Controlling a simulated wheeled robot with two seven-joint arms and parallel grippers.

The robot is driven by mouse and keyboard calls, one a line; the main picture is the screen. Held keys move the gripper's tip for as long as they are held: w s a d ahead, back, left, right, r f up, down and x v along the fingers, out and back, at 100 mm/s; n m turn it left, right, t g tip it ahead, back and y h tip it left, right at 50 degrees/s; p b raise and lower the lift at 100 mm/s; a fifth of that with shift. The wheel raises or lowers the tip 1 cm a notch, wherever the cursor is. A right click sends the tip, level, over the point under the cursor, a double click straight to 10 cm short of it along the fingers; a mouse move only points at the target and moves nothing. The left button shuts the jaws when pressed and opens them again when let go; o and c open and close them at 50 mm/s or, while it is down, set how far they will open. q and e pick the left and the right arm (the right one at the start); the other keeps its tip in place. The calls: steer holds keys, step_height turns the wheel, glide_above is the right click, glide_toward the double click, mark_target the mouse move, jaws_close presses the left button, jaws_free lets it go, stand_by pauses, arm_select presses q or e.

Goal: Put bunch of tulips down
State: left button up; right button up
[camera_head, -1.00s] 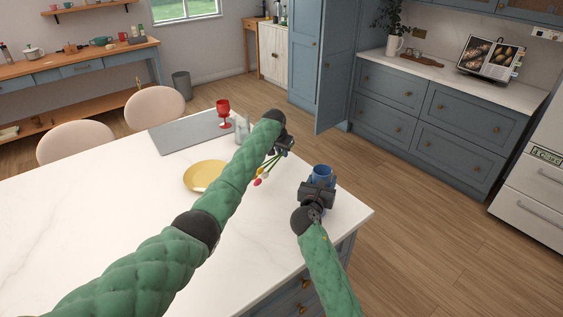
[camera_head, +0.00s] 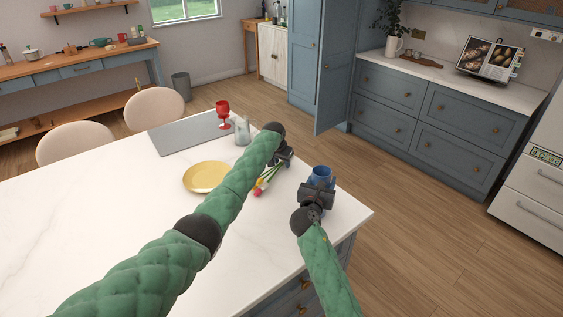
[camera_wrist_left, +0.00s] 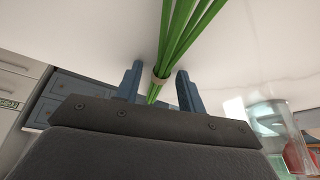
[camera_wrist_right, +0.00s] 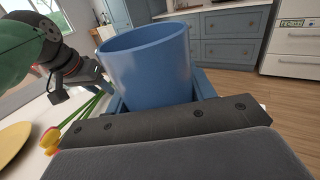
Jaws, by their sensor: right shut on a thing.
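The bunch of tulips (camera_head: 264,181), with red, yellow and pale blooms, is low over or on the white worktop (camera_head: 120,220); contact is hard to tell. Those fingers are apart, with gaps on both sides of the stems. My left gripper (camera_head: 284,160) partly hides the stems in the head view. The blooms (camera_wrist_right: 50,138) show at the left in the right wrist view. My right gripper (camera_head: 318,186) is shut on a blue cup (camera_head: 321,174), which is upright.
A yellow plate (camera_head: 206,177) lies left of the tulips. A glass jug (camera_head: 242,131), a red goblet (camera_head: 223,112) and a grey mat (camera_head: 188,137) are behind. The worktop's right edge is close to the blue cup. The front left of the worktop is clear.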

mark_target(277, 167)
arm_select(q)
steer(key=shift+r, duration=0.1)
steer(key=v, duration=1.2)
arm_select(e)
steer(key=o, duration=1.2)
steer(key=shift+o, duration=0.2)
steer(key=shift+s, duration=0.1)
